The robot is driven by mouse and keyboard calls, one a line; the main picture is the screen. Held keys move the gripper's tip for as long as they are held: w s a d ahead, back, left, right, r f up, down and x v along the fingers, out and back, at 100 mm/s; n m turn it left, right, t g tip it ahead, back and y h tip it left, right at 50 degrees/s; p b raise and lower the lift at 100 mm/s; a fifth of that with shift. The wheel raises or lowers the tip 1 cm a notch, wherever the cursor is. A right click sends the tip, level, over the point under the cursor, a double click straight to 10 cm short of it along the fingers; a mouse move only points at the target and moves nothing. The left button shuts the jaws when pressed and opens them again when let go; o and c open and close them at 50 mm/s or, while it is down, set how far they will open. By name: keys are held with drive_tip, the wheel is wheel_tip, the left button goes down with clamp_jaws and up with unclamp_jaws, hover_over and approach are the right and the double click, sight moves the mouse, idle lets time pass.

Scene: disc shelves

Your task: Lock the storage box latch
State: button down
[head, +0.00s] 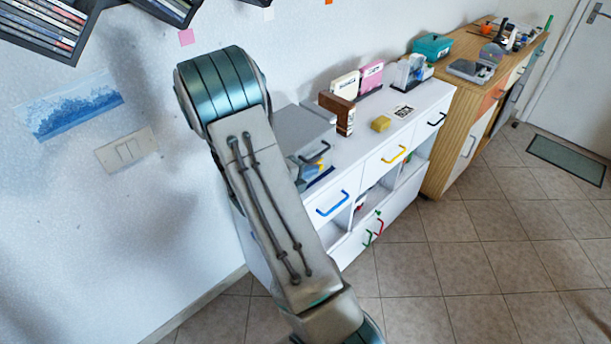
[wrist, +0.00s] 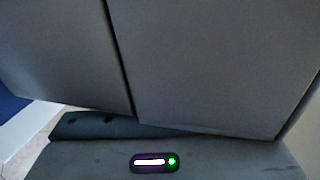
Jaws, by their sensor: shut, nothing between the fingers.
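I cannot tell for sure which object is the storage box. A small teal box (head: 432,47) with its lid down stands at the far left end of the wooden cabinet top in the head view; its latch is too small to make out. A grey box (head: 300,128) with a dark handle on its front stands on the white cabinet, partly behind my arm. My gripper shows only in the wrist view (wrist: 119,50), where two wide grey fingers meet along a dark seam. It is shut and empty. In the head view my arm reaches down and the gripper is out of sight.
Disc shelves (head: 45,28) hang upper left. The tiled floor (head: 480,260) at right is clear.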

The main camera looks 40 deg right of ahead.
drive_tip(key=shift+a, duration=0.1)
drive_tip(key=shift+a+r+p, duration=0.2)
drive_tip(key=shift+a+p, duration=0.05)
drive_tip(key=shift+p, duration=0.1)
drive_tip(key=v, duration=1.3)
drive_tip(key=shift+a+p, duration=0.15)
drive_tip(key=shift+p, duration=0.25)
drive_tip(key=shift+f, duration=0.1)
